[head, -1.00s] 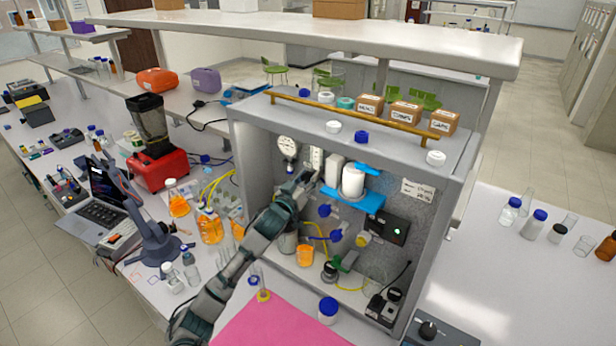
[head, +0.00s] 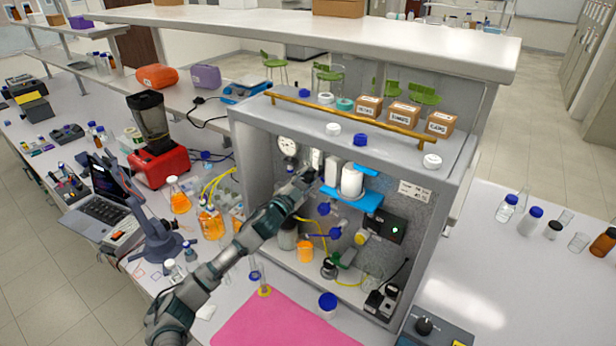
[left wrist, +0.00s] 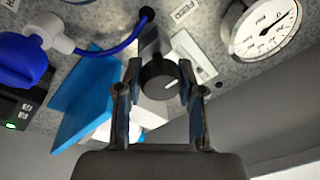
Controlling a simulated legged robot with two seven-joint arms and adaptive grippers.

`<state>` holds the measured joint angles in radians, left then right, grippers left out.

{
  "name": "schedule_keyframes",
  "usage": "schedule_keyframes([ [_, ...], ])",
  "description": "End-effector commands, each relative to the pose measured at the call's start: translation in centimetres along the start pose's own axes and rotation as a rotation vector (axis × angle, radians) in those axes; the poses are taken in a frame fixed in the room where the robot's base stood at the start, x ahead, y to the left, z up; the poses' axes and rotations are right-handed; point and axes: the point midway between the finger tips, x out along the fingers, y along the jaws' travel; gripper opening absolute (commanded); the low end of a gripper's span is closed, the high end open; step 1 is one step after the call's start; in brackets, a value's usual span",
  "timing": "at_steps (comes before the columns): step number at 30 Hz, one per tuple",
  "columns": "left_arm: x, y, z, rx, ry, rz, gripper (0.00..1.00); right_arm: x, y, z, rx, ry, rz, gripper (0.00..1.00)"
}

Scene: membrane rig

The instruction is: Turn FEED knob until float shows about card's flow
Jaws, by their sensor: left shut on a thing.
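The black FEED knob (left wrist: 158,82) with a white pointer mark shows in the left wrist view, near a label reading FEED (left wrist: 185,9). My left gripper (left wrist: 160,72) is shut on the knob, one finger on each side. In the head view my left gripper (head: 306,179) reaches into the grey rig and hides the knob. A pale upright flow tube (head: 316,161) stands just behind it; its float cannot be made out. The white card (head: 414,190) is on the rig's right back panel, its writing too small to read. My right gripper is not in view.
A round dial gauge (head: 287,146) is beside the tube. A blue bracket (head: 352,197) holding a white cylinder is close on the right. Blue valve handles, a black box with a green light (head: 384,228) and an orange beaker (head: 305,251) sit around and below.

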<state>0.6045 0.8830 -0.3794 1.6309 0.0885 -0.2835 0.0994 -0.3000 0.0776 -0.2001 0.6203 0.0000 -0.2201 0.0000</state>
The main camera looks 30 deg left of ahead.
Motion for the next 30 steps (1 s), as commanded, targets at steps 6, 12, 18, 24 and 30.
schedule_keyframes([
  [6,-0.05,0.36,0.48,0.203,0.013,0.028,0.03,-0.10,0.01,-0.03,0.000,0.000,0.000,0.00],
  [12,-0.06,0.42,0.53,0.373,0.032,0.047,0.03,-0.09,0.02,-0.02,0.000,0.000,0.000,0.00],
  [18,-0.07,0.51,0.56,0.507,0.047,0.062,0.03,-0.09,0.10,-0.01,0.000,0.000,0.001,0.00],
  [24,-0.06,0.59,0.61,0.594,0.057,0.073,0.03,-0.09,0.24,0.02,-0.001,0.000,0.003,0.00],
  [30,-0.06,0.66,0.62,0.635,0.062,0.078,0.03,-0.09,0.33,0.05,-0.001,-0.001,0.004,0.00],
])
